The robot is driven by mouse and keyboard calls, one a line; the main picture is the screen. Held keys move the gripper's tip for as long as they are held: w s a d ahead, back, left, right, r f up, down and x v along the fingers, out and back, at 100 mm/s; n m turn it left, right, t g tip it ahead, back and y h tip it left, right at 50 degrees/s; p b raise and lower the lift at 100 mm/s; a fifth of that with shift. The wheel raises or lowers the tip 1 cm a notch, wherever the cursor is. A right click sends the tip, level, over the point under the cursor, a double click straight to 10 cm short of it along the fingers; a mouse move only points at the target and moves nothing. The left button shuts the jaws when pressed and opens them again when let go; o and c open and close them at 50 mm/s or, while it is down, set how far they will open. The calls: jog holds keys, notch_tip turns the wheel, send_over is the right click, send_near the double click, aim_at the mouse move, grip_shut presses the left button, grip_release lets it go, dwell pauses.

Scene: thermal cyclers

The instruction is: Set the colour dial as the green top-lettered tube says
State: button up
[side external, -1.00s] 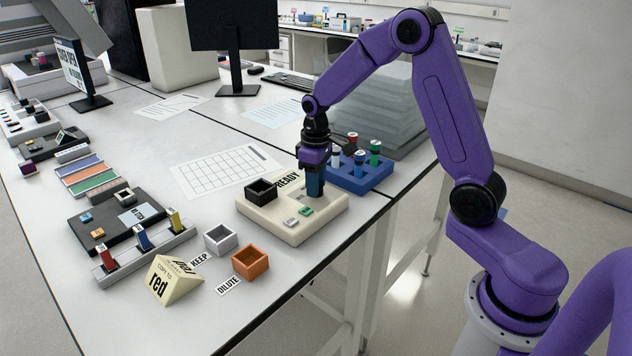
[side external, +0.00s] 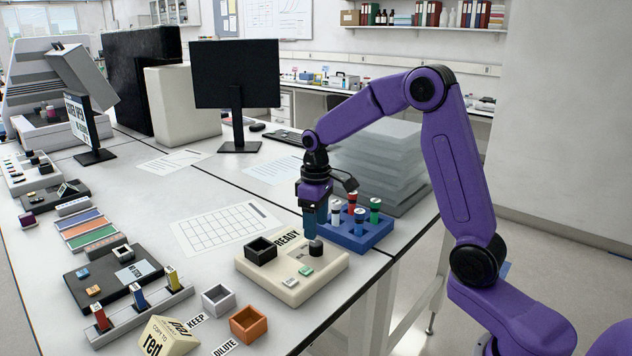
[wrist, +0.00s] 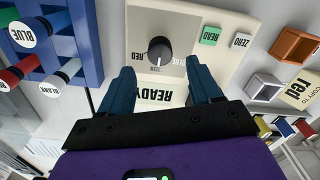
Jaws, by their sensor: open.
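The colour dial (side external: 316,247) is a dark grey knob on a cream device (side external: 262,272). The rack's edge shows in the wrist view, where one white tube top (wrist: 22,35) reads BLUE.
Red (side external: 352,202), blue (side external: 360,224) and white (side external: 336,212) tubes stand near the green one. The device has a black open box (side external: 261,250), a green READ button (wrist: 211,36) and a white ZERO button (wrist: 241,41). Grey (side external: 219,301) and orange (side external: 248,324) boxes stand in front.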

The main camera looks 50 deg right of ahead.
aim_at(316, 243)
notch_tip(316, 243, up, 12)
dwell(0.4)
jog(key=shift+a+f, duration=0.1)
